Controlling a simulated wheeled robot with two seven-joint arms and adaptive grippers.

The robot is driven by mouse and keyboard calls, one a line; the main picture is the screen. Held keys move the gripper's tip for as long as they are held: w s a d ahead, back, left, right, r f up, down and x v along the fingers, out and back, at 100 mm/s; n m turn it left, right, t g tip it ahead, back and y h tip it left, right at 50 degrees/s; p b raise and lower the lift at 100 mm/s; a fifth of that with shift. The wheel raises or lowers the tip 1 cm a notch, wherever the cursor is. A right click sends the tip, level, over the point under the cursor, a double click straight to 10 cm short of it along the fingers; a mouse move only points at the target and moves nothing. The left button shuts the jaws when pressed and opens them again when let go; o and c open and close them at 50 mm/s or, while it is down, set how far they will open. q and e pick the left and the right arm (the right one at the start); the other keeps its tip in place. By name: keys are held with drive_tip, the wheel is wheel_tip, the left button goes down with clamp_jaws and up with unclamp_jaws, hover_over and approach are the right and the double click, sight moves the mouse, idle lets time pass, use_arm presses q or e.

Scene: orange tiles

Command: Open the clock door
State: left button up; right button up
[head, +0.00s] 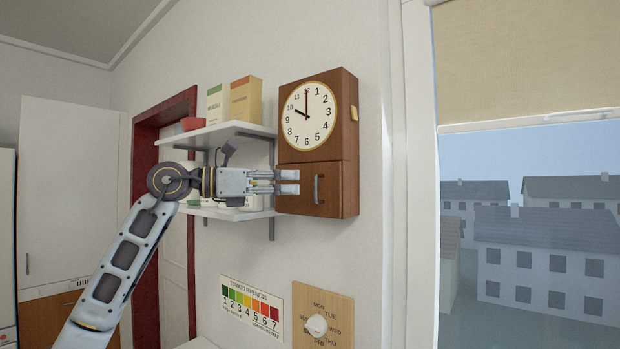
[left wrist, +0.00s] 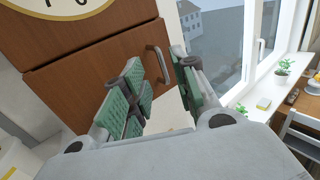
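A brown wooden wall clock (head: 308,118) has a round cream dial. Below the dial is its small door (head: 338,190), which looks shut, with a grey upright handle (head: 319,189). My left gripper (head: 290,182) is level with the door, its fingertips just left of the handle and apart from it in the head view. In the left wrist view the door (left wrist: 95,75) fills the upper left, and the handle (left wrist: 159,66) shows in the gap between the green-padded fingers (left wrist: 163,88). The fingers are open and empty. My right gripper is in neither view.
A ripeness chart (head: 251,309) and a weekday dial (head: 323,313) hang below. A window (head: 530,230) is at right.

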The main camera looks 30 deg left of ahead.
sight(309, 183)
use_arm(q)
drive_tip(key=shift+p+x, duration=1.2)
drive_tip(key=shift+x, duration=1.65)
drive_tip(key=shift+w+d, duration=0.1)
drive_tip(key=shift+c, duration=0.2)
clamp_jaws()
